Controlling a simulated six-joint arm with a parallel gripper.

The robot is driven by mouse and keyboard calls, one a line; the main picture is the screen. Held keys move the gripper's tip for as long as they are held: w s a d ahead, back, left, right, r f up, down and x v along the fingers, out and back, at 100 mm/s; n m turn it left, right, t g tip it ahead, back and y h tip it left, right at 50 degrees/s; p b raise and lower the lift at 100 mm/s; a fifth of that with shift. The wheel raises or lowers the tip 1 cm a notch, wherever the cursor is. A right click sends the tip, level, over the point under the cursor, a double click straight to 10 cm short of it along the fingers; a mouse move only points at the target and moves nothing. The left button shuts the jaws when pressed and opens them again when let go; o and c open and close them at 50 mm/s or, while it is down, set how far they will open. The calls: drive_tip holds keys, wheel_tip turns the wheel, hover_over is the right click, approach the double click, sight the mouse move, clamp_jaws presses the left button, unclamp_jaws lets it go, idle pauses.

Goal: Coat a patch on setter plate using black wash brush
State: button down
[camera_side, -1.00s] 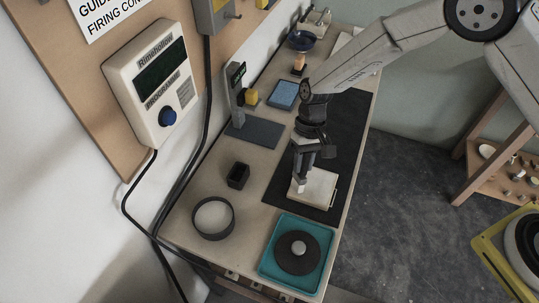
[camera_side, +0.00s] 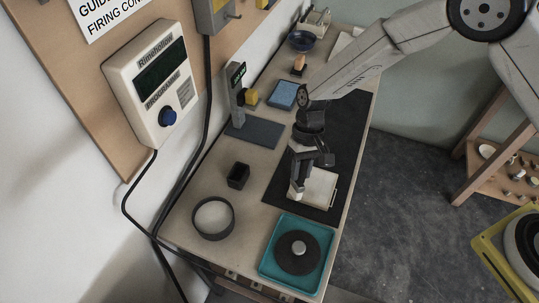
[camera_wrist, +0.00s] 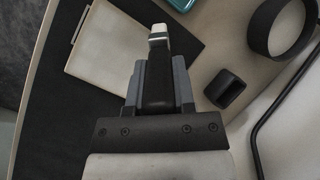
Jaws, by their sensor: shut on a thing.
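The setter plate (camera_side: 320,190) is a pale square slab lying on a black mat; it also shows at upper left in the wrist view (camera_wrist: 104,45). My gripper (camera_side: 299,180) is over the plate's left side in the side view. In the wrist view my gripper (camera_wrist: 157,85) is shut on the black wash brush (camera_wrist: 158,38), which has a dark body and a pale tip pointing away from me. The tip appears beside the plate's edge in that view; I cannot tell whether it touches anything. No dark patch shows on the visible part of the plate.
A small black cup (camera_side: 238,175) and a dark ring (camera_side: 213,217) stand left of the mat. A teal tray (camera_side: 267,262) with a dark disc (camera_side: 298,250) is at the front. A blue pad (camera_side: 283,95) lies farther back. Bare mat (camera_side: 345,120) lies behind the plate.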

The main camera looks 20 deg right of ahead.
drive_tip(key=shift+w+d, duration=0.1)
drive_tip(key=shift+w+d+f, duration=0.1)
drive_tip(key=shift+w+d, duration=1.4)
drive_tip(key=shift+w, duration=0.1)
drive_tip(key=shift+w+d+f, duration=0.2)
drive_tip(key=shift+w+d, duration=1.3)
drive_tip(key=shift+d, duration=0.15)
drive_tip(key=shift+r, duration=0.15)
drive_tip(key=shift+w+d+r, duration=0.2)
drive_tip(key=shift+w+d, duration=0.15)
drive_tip(key=shift+w, duration=0.15)
